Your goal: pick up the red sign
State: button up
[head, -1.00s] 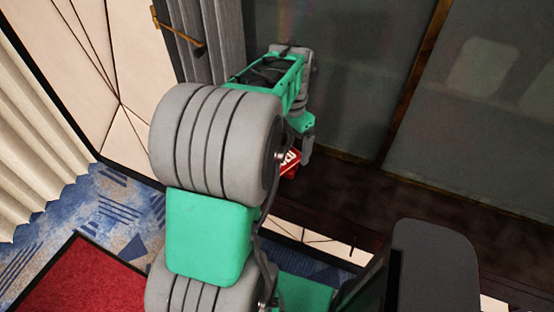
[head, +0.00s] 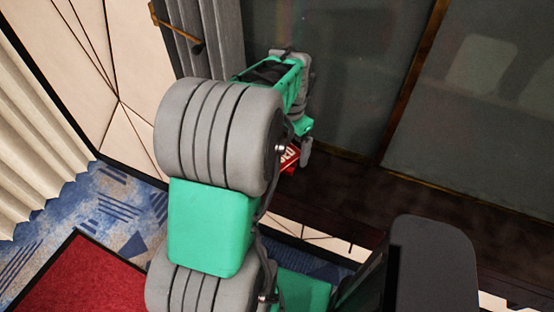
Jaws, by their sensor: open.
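The red sign (head: 290,157) with white lettering sits on the dark ledge below the glass wall, in the head view. Only a small part of it shows, as my arm covers the rest. My gripper (head: 304,154) is at the end of the green and grey arm, right at the sign. It is open. Its fingers are mostly hidden, and I cannot tell whether they are around the sign or touching it.
The dark ledge (head: 430,190) runs right of the sign and is clear. Glass panels (head: 335,70) with a brown frame stand behind it. A grey curtain (head: 228,35) and a white panel door with a brass handle (head: 180,30) are at left. Patterned carpet lies below.

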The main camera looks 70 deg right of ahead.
jog(key=shift+c, duration=0.4)
jog(key=shift+r, duration=0.15)
jog(key=c, duration=1.5)
